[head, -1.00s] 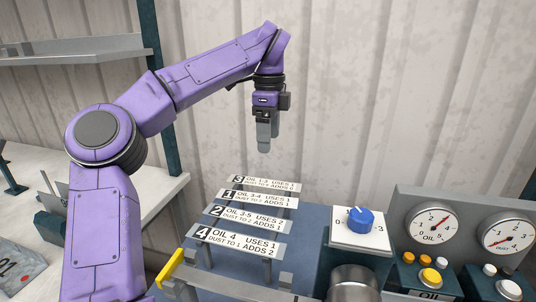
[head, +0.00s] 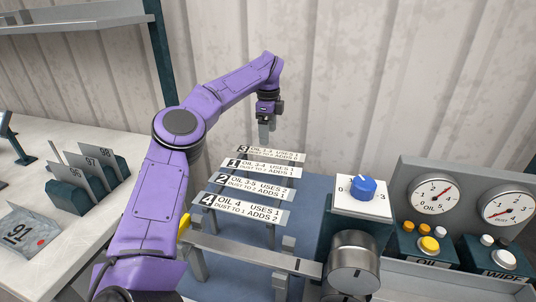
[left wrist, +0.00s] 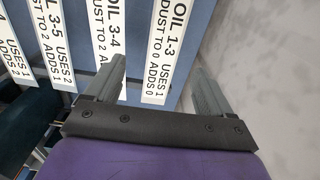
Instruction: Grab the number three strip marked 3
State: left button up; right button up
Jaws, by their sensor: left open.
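The number 3 strip (head: 280,156) is a white label plate reading OIL 1-3. It is the farthest back of a row of strips. My left gripper (head: 265,142) points down just above and behind its middle. In the left wrist view, the OIL 1-3 strip (left wrist: 163,50) shows beyond and between the two spread fingers of my left gripper (left wrist: 160,75). The fingers are open and empty. Whether they are level with the strip's edges is hard to tell. My right gripper is out of view.
Strips 1 (head: 265,170), 2 (head: 255,187) and 4 (head: 245,210) stand in front on short posts. A blue dial (head: 362,188) and a gauge panel (head: 455,200) stand to the right. A corrugated wall (head: 350,70) is close behind.

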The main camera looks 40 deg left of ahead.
aim_at(268, 152)
pick_arm(q)
jog(key=f, duration=0.1)
jog(key=f+p, duration=0.1)
jog(key=f, duration=0.3)
jog(key=shift+w+a+f+p, duration=0.15)
jog(key=shift+a+p, duration=0.15)
jog(key=shift+w+d+f, duration=0.1)
jog(key=shift+f, duration=0.35)
jog(key=c, duration=1.3)
